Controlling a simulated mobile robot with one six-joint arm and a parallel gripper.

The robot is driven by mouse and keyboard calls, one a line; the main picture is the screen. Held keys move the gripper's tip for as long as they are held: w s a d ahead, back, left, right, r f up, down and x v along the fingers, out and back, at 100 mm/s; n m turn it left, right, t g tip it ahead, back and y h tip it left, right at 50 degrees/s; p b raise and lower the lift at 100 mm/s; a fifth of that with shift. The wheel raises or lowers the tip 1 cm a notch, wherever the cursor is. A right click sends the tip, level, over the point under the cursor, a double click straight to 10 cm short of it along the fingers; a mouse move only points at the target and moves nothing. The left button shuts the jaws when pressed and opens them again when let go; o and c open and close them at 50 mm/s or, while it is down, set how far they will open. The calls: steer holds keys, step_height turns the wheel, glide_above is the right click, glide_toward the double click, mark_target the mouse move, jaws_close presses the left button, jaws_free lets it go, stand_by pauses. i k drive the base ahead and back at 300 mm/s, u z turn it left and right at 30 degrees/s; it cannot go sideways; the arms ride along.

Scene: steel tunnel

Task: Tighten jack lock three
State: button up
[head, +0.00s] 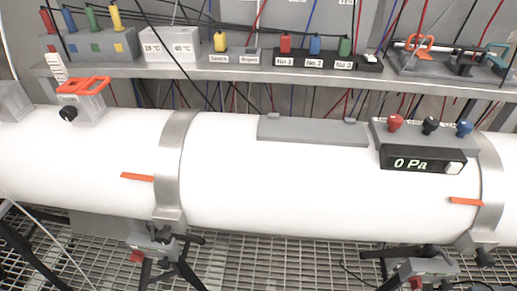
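A long white tube (270,185) runs across the head view in grey metal bands, resting on dark-legged stands. Under the left band, a stand head (155,240) carries a small red part (136,256). Under the right band, another stand head (430,265) carries a red part (416,283) near the bottom edge. These red parts may be jack locks, but I see no number on them and cannot tell which is three. Whether either is tight cannot be seen. My gripper is not in view.
A gauge box (423,159) reading "0 Pa" and a grey plate (312,132) sit on the tube. Orange strips (137,177) mark its side. A shelf (220,70) behind holds labelled coloured plugs and blocks. Cables hang around it. Grating floor (290,265) shows between the stands.

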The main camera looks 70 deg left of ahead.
mark_target(138, 256)
steer(key=u, duration=3.1)
steer(key=k, duration=0.6)
steer(key=u, duration=0.45)
steer(key=i, duration=0.5)
steer(key=u, duration=1.4)
